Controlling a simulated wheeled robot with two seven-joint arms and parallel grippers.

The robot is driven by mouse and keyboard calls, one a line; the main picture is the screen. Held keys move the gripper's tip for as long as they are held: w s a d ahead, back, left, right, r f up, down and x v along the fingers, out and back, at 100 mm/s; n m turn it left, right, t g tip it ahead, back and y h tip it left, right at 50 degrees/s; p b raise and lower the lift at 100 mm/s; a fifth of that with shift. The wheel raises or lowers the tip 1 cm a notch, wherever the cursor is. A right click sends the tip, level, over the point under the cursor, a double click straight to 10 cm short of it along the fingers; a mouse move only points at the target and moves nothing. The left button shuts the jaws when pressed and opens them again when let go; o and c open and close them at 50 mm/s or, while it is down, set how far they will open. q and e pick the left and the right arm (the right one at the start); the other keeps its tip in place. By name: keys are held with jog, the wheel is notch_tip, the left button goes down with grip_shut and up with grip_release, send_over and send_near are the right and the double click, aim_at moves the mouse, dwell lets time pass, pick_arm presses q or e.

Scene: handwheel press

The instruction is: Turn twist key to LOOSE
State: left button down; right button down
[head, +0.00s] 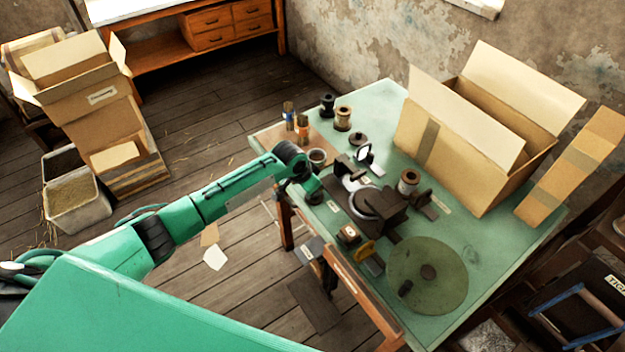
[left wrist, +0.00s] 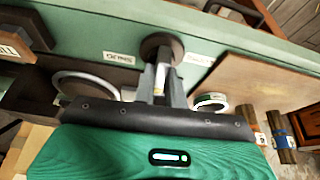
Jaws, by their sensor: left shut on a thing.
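The twist key shows in the left wrist view as a dark round base (left wrist: 160,44) with a pale upright part between the fingers. It stands at the table's near edge. My left gripper (left wrist: 162,80) is shut on the key's upright part from above. In the head view, my left gripper (head: 312,187) covers most of the key. Pale labels lie on both sides of the base: one (left wrist: 118,58) to the left and one (left wrist: 197,58) to the right. Their words are too blurred to read surely. The key's pointing direction is unclear. My right gripper is not in view.
A big open cardboard box (head: 480,140) stands at the back right.

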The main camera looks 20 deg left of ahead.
pick_arm(q)
jog(key=n+p, duration=0.1)
jog(key=n+y+p, duration=0.1)
jog(key=n, duration=0.1)
jog(key=n+p, duration=0.1)
jog(key=p, duration=0.1)
jog(key=shift+d+r+n+t+y, duration=0.2)
jog(key=shift+r+n+t+y, duration=0.1)
jog(key=shift+t, duration=0.1)
jog(key=n+y+p, duration=0.1)
jog(key=n, duration=0.1)
jog(key=shift+d+f+n+p, duration=0.1)
jog(key=shift+n+p, duration=0.25)
jog(key=shift+n, duration=0.05)
jog(key=shift+f+n+y+p, duration=0.1)
jog(key=shift+n+y+p, duration=0.3)
jog(key=shift+n, duration=0.5)
jog(key=n+y, duration=0.1)
jog(key=n, duration=0.2)
jog(key=shift+d+n+g, duration=0.15)
jog(key=shift+n+g, duration=0.15)
jog(key=shift+w+n+g+y+b, duration=0.1)
jog(key=shift+n+g+y+b, duration=0.25)
jog(key=shift+n, duration=0.75)
jog(key=shift+n+g+y, duration=0.15)
jog(key=shift+n+y, duration=0.4)
jog(key=shift+n, duration=0.55)
jog(key=c, duration=1.4)
grip_release()
jog(key=shift+c, duration=0.2)
